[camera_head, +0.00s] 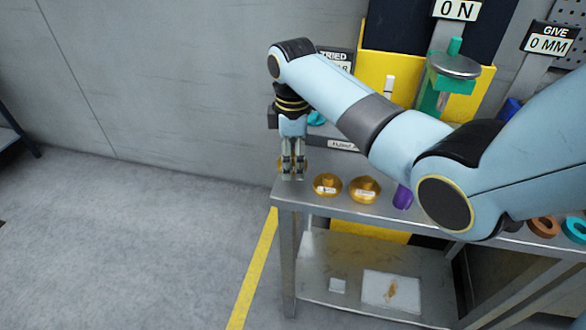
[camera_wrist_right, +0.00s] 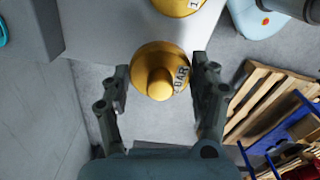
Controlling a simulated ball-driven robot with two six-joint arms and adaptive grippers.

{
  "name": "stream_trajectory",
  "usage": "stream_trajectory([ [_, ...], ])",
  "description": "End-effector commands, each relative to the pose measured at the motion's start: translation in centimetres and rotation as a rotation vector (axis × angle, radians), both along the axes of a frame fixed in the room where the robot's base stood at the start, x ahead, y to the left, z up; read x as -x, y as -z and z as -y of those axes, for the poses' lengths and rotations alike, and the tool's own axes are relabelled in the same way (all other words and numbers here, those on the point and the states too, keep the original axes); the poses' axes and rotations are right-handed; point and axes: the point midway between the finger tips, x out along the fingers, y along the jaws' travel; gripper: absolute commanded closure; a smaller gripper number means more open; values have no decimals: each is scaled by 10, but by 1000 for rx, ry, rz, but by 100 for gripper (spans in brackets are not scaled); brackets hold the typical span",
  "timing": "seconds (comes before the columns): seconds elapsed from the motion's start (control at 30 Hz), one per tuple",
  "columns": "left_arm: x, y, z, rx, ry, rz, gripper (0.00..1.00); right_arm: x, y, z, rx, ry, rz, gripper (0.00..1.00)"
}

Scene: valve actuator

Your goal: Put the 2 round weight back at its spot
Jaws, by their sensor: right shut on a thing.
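A round brass weight (camera_wrist_right: 158,75) with a central knob and a white label reading "BAR" sits between the fingers of my right gripper (camera_wrist_right: 160,85) in the wrist view. In the head view the right gripper (camera_head: 292,170) points down at the left end of the steel bench, shut on this weight, which is mostly hidden behind the fingers. Two more brass weights, one (camera_head: 328,185) and another (camera_head: 365,190), stand in a row to its right. Their label numbers are too small to read. My left gripper is not in view.
The steel bench (camera_head: 312,203) has a purple piece (camera_head: 402,197) and an orange ring (camera_head: 543,226) and teal ring (camera_head: 574,229) further right. A green fixture (camera_head: 432,95) with a metal disc stands behind. My right arm covers much of the bench. Floor left of the bench is clear.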

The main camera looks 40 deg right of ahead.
Motion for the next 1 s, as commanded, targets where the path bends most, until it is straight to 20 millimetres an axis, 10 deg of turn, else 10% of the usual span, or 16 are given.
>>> stream_trajectory([
  [0.63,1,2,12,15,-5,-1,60,0,42,0,-1,0,-1,80],
  [0.67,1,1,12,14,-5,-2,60,1,42,0,0,0,-2,36],
  [0.83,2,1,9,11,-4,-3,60,1,41,0,-1,0,-1,15],
  [1.0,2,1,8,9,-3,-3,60,1,41,0,-1,0,-1,15],
])
